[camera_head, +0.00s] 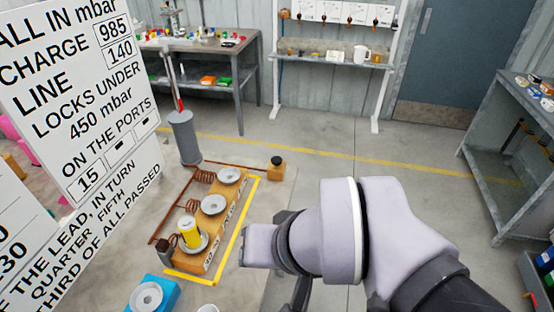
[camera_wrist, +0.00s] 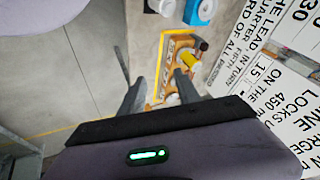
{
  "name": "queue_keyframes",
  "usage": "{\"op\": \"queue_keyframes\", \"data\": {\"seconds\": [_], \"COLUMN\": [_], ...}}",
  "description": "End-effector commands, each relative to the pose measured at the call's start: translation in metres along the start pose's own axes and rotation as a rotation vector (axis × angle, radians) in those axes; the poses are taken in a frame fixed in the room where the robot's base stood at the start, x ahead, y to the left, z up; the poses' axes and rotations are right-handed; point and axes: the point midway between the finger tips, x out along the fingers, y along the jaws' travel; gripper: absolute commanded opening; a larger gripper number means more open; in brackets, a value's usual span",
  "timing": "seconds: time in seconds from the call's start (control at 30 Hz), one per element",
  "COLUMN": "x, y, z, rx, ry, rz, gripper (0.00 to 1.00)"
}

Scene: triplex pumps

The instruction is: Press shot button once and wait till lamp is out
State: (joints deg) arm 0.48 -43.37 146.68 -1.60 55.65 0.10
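A small wooden block with a dark round knob (camera_head: 276,164) stands at the far end of the bench; I cannot tell whether it is the shot button. A wooden rail (camera_head: 224,226) carries round grey ports (camera_head: 213,204), and a yellow cylinder (camera_head: 190,233) stands on the nearest one. The yellow cylinder also shows in the wrist view (camera_wrist: 190,60). My gripper (camera_wrist: 152,72) has its two dark fingers apart with nothing between them. In the head view it is to the right of the rail, apart from it. I cannot make out a lit lamp.
A grey pump cylinder (camera_head: 184,137) with a tall handle stands behind the rail, joined to copper coils (camera_head: 202,176). A blue block with a round grey top (camera_head: 152,297) is at the near edge. White sign boards (camera_head: 85,95) fill the left.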

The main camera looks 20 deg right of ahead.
Motion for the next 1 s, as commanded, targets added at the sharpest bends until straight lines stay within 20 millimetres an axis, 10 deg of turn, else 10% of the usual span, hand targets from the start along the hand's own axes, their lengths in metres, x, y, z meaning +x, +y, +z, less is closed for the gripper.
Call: {"op": "queue_keyframes", "data": {"seconds": [0.2,1.0], "x": [0.0,0.0], "y": [0.0,0.0], "z": [0.0,0.0], "rx": [0.0,0.0], "ry": [0.0,0.0], "rz": [0.0,0.0], "gripper": [0.0,0.0]}}
